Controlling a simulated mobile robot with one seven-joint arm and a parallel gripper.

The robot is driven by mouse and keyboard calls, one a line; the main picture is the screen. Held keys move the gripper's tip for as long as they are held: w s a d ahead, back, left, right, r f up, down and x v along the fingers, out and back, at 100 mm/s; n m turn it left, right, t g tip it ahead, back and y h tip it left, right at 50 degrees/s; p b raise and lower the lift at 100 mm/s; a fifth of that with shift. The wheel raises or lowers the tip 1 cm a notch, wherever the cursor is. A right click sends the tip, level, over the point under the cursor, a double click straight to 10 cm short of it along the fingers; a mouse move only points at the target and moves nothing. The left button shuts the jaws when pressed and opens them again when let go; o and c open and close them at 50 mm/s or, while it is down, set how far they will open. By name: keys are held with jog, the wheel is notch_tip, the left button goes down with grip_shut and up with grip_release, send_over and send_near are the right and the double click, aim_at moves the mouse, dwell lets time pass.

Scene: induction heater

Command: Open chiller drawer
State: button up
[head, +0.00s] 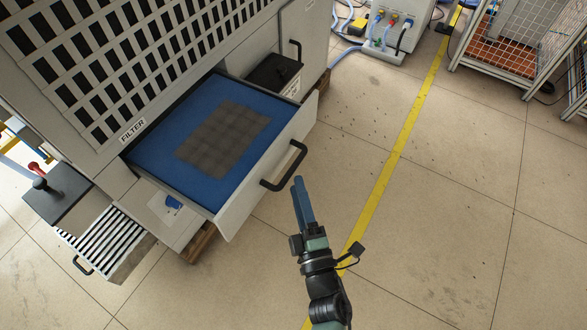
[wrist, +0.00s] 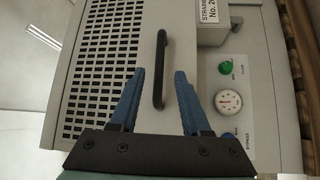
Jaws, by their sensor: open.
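The chiller drawer, next to a FILTER label, stands pulled out of the grey cabinet in the head view. Its front panel (head: 240,207) is pale grey, and its blue inside (head: 157,155) holds a dark grey square filter pad (head: 222,138). A black bar handle (head: 285,166) is on the front. My gripper (head: 299,181) is open and empty, just off the handle on its near right side. In the wrist view the handle (wrist: 160,70) appears between and beyond my two blue fingers (wrist: 157,75), apart from them.
A smaller black-topped strainer compartment (head: 273,72) lies beyond the drawer. A striped lower drawer (head: 105,240) stands out at left. Wire cages (head: 505,40) stand back right. The right floor is clear.

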jog(key=s+d, duration=0.1)
jog(key=s, duration=0.6)
jog(key=shift+f+p, duration=0.35)
jog(key=shift+f, duration=0.1)
jog(key=shift+w+r, duration=0.1)
jog(key=shift+w, duration=0.05)
